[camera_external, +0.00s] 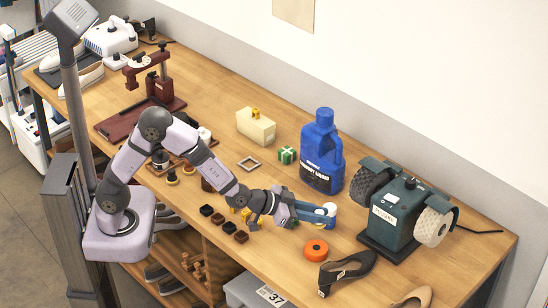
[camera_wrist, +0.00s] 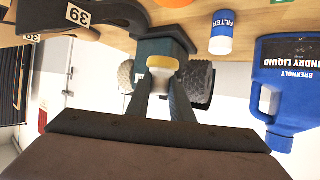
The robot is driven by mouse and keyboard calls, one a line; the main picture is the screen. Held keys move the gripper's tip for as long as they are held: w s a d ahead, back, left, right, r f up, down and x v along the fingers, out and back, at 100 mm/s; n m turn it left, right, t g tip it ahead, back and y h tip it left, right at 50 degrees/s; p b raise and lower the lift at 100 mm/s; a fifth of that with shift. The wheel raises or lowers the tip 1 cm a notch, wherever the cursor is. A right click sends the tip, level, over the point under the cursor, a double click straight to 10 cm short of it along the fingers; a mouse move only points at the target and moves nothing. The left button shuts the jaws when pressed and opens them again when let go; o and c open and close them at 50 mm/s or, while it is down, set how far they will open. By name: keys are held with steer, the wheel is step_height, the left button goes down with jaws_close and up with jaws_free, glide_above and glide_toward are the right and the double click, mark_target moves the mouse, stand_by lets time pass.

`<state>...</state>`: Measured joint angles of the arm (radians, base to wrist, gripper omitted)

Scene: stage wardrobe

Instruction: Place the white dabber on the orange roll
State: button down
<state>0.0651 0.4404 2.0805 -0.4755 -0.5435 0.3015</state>
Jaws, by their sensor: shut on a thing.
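The white dabber (camera_wrist: 161,77), with a pale yellow pad, is held between the two fingers of my gripper (camera_wrist: 163,92) in the wrist view. In the external view my gripper (camera_external: 318,217) is shut on it, pointing right above the table; the dabber is small and partly hidden there. The orange roll (camera_external: 316,249) lies flat on the table, nearer the front edge than the gripper and apart from it. Only a sliver of orange shows at the top edge of the wrist view.
A white and blue filter can (camera_wrist: 221,34) stands close by the gripper. A blue laundry bottle (camera_external: 322,150) stands behind, and a green polishing machine (camera_external: 393,220) to the right. A black shoe (camera_external: 345,270) lies right of the roll. Small dark blocks (camera_external: 228,227) lie left.

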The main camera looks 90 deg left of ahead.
mark_target(318, 250)
steer(key=shift+f+p, duration=0.65)
steer(key=shift+f, duration=4.05)
steer(key=shift+f, duration=0.1)
steer(key=shift+f+b, duration=0.15)
steer(key=shift+b, duration=0.15)
steer(key=c, duration=1.6)
jaws_free()
steer(key=shift+o, duration=0.2)
steer(key=shift+r+p, duration=0.25)
steer(key=shift+p, duration=0.05)
steer(key=b+v, duration=0.2)
steer(key=v, duration=1)
steer(key=shift+d, duration=0.1)
